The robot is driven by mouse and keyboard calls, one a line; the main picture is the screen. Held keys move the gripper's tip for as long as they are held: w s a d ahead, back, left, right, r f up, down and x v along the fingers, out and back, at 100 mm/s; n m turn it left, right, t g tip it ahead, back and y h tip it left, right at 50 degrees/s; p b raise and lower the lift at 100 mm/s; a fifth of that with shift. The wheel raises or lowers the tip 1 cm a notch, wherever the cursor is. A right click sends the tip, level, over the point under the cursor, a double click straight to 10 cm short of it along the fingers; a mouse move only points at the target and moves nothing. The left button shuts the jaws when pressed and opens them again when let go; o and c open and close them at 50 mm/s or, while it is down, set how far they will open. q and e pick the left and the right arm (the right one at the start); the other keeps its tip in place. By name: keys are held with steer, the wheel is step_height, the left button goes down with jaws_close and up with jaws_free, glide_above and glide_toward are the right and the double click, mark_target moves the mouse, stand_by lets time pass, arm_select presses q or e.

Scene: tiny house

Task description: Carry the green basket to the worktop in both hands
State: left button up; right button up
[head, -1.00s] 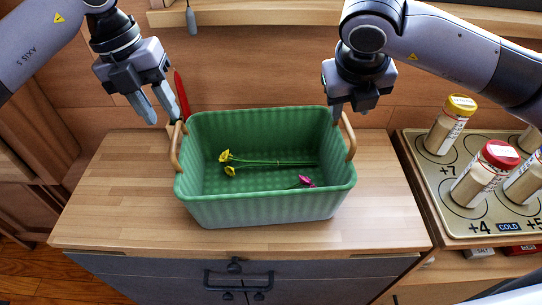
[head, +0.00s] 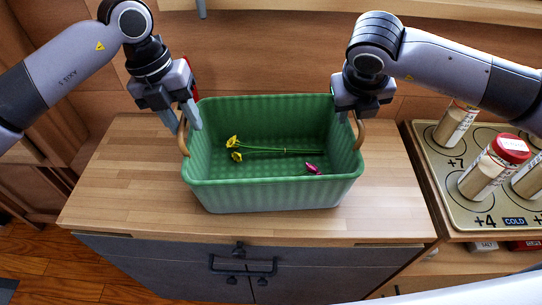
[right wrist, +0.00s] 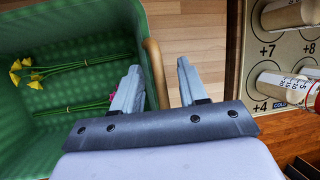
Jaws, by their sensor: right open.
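The green basket (head: 270,195) stands upright on the wooden worktop (head: 120,185), with yellow flowers (head: 234,148) and a pink flower (head: 313,168) lying inside. Its left handle (head: 183,140) lies between the spread fingers of my left gripper (head: 181,118), seen from above. My right gripper (head: 350,114) is open at the right handle (head: 360,134). In the right wrist view its fingers (right wrist: 158,88) are apart, one on each side of that handle (right wrist: 156,75). Whether any finger touches a handle cannot be told.
A tray with marked spots (head: 437,180) and several jars, one red-capped (head: 495,165), stands to the right of the worktop. A dark cabinet front with a handle (head: 243,265) is below. The worktop is clear left of the basket.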

arm_select(q)
steer(key=shift+f, duration=0.2)
arm_select(e)
steer(key=shift+f, duration=0.2)
arm_select(q)
jaws_close()
arm_select(e)
jaws_close()
arm_select(q)
steer(key=shift+r, duration=0.15)
arm_select(e)
steer(key=shift+w+r, duration=0.1)
steer(key=shift+r, duration=0.1)
